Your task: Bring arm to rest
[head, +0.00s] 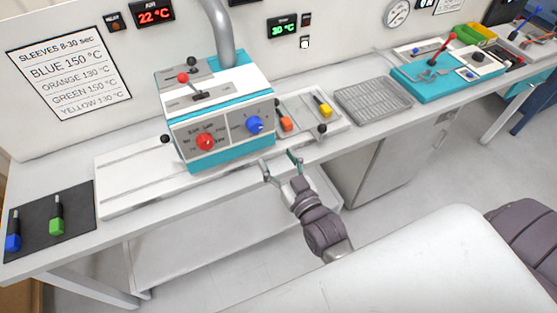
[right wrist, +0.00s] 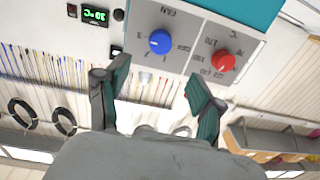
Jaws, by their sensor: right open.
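My right gripper (head: 281,165) is open and empty in the head view, in front of the bench's front edge, just below and right of the teal and white heating machine (head: 213,118). In the right wrist view its two fingers (right wrist: 154,88) stand wide apart with nothing between them. That view is upside down and shows the machine's panel with a blue knob (right wrist: 160,42) and a red knob (right wrist: 223,61) beyond the fingers. The fingers look apart from the panel. My left gripper is not in view.
A white bench (head: 120,238) runs along the wall. A black mat (head: 35,225) holds blue and green tools. Right of the machine are an orange and a yellow piece, a grey mesh tray (head: 374,102) and a teal station (head: 440,84). Floor in front is open.

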